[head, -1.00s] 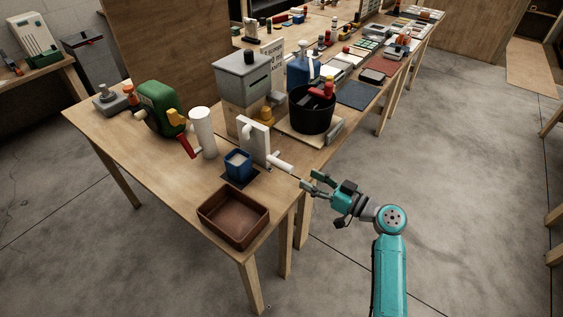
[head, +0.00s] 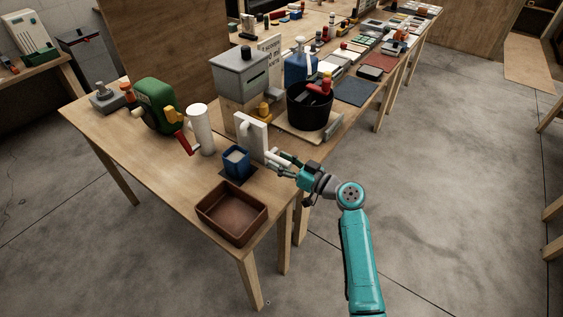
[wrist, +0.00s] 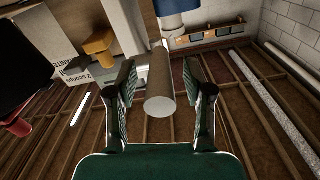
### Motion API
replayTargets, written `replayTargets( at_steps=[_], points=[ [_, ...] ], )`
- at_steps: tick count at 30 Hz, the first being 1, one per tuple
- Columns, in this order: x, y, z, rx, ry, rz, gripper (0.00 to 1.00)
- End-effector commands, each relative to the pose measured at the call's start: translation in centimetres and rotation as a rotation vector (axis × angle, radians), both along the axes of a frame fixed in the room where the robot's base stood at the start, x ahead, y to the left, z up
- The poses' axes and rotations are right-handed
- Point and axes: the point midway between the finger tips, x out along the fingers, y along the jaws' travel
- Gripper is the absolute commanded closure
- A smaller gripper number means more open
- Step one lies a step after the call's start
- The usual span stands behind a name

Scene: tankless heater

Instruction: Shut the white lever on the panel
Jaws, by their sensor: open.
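The white panel (head: 251,136) stands upright near the table's front edge. Its white lever (head: 270,157) sticks out from the panel toward my arm. My gripper (head: 280,163) is at the lever, with its fingers open on either side of it. In the wrist view, the lever's round end (wrist: 160,104) lies between the two open fingers (wrist: 161,92), with gaps visible on both sides. The lever's outer part is partly hidden by my gripper in the head view.
A blue cup (head: 236,161) stands just left of the panel. A brown tray (head: 233,213) lies near the table corner. A black bucket (head: 309,110) and a grey-topped box (head: 239,72) stand behind. The floor right of the table is clear.

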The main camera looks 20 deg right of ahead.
Motion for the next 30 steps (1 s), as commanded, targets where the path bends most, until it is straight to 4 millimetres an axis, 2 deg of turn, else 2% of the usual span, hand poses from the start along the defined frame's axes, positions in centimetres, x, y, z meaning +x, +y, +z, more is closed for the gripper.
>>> replayTargets(
  at_steps=[1, 2, 6, 8, 17, 30],
  points=[
    [0.0, 0.0, 0.0, 0.000, 0.000, 0.000, 0.48],
    [0.0, 0.0, 0.0, 0.000, 0.000, 0.000, 0.53],
    [0.0, 0.0, 0.0, 0.000, 0.000, 0.000, 0.88],
    [0.0, 0.0, 0.0, 0.000, 0.000, 0.000, 1.00],
    [0.0, 0.0, -0.1, 0.007, -0.008, 0.001, 1.00],
    [0.0, 0.3, -1.0, 0.126, -0.168, 0.008, 1.00]
  ],
)
